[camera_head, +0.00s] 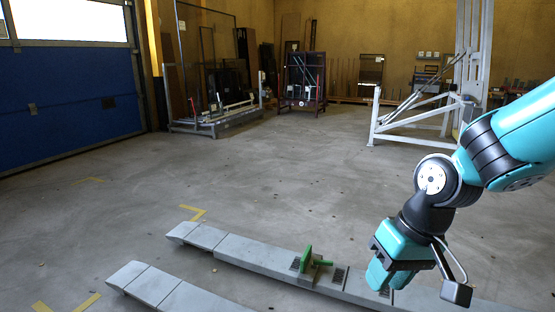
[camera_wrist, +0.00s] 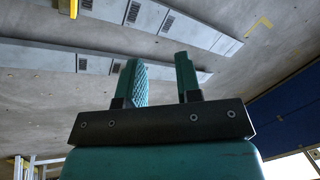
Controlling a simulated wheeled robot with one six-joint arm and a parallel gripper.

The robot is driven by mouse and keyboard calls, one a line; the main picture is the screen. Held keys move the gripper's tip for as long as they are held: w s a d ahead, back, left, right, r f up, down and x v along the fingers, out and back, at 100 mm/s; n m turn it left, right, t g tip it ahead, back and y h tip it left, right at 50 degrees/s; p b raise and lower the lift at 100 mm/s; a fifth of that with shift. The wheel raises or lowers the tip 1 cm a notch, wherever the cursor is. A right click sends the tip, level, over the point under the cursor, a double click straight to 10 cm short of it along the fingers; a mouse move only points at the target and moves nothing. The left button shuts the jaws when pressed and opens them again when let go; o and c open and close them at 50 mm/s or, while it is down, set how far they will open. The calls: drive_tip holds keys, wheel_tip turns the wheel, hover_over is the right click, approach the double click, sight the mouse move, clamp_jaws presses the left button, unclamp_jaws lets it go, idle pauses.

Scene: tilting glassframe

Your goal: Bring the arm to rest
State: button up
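My gripper (camera_head: 387,282) hangs at the end of my teal arm on the right of the head view, pointing down over a grey floor beam. In the wrist view my gripper (camera_wrist: 160,66) shows two teal fingers set apart, with nothing between them. The gripper is open and empty.
A long grey beam (camera_head: 230,245) lies on the floor below my gripper, with a green piece (camera_head: 307,259) on it, left of the gripper. A second beam (camera_head: 150,285) lies nearer. A white metal frame (camera_head: 415,128) stands behind my arm. Open floor (camera_head: 270,180) lies in the middle.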

drive_tip(key=s+a+r+n, duration=0.1)
drive_tip(key=s+r+n, duration=0.15)
drive_tip(key=s, duration=0.45)
drive_tip(key=s+a+r+n, duration=0.2)
drive_tip(key=s+r, duration=0.2)
drive_tip(key=s, duration=0.3)
wheel_tip(320, 180, up, 37)
drive_tip(key=p, duration=3.6)
drive_tip(key=shift+d+y+p, duration=0.15)
drive_tip(key=shift+y+p, duration=0.2)
drive_tip(key=shift+y, duration=0.05)
drive_tip(key=shift+s, duration=0.1)
